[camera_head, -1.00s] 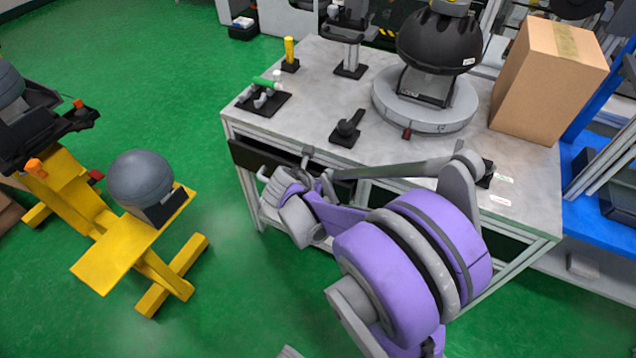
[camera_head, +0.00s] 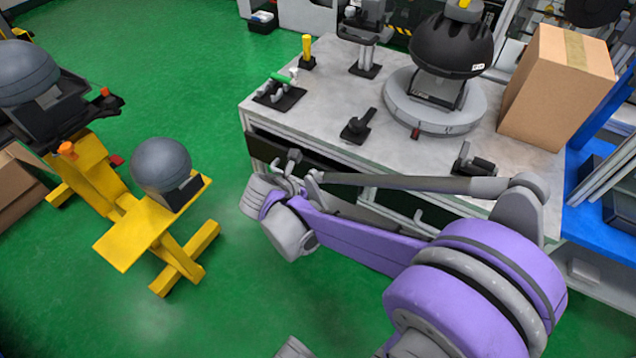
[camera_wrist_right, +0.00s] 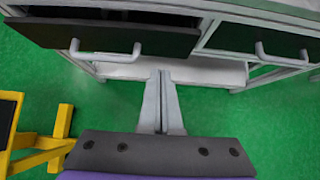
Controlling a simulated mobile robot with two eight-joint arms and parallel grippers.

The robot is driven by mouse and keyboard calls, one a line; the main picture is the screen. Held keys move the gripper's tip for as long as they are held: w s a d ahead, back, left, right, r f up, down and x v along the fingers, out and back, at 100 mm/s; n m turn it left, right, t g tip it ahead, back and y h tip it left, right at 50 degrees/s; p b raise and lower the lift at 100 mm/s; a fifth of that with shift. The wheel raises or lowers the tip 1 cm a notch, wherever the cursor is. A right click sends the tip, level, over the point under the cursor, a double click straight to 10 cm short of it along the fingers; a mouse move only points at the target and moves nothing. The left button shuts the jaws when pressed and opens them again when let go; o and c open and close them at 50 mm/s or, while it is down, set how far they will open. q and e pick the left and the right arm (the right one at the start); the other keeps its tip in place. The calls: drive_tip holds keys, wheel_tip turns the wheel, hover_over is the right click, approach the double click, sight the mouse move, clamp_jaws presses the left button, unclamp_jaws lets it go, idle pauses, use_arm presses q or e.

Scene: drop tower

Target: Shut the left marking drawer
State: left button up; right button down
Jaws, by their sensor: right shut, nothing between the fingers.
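The bench (camera_head: 330,120) has two dark-fronted drawers under its top. The left drawer (camera_head: 262,148) stands out a little from the bench; its dark front (camera_wrist_right: 85,38) and grey handle (camera_wrist_right: 105,52) show in the right wrist view, with a strip of the open drawer behind the front. The right drawer (camera_wrist_right: 225,38) with its own handle (camera_wrist_right: 283,60) sits farther back. My right gripper (camera_wrist_right: 161,74) is shut and empty, in front of the bench, to the right of the left drawer's handle in that view. Contact cannot be told. My left gripper is out of view.
A yellow stand (camera_head: 125,245) with a grey ball (camera_head: 161,165) stands left of the bench on open green floor. On the bench top are a black dome device (camera_head: 452,45), a cardboard box (camera_head: 555,90) and small black fixtures (camera_head: 358,125).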

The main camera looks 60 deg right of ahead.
drive_tip(key=h+b, duration=0.3)
drive_tip(key=b, duration=0.2)
approach(328, 168)
wheel_tip(328, 168, down, 4)
drive_tip(key=d, duration=0.3)
drive_tip(key=shift+d+f, duration=0.1)
drive_tip(key=shift+d, duration=0.3)
drive_tip(key=shift+w+d, duration=0.1)
drive_tip(key=shift+d, duration=0.4)
drive_tip(key=shift+w+d, duration=0.1)
drive_tip(key=shift+d, duration=1.25)
drive_tip(key=shift+a, duration=0.15)
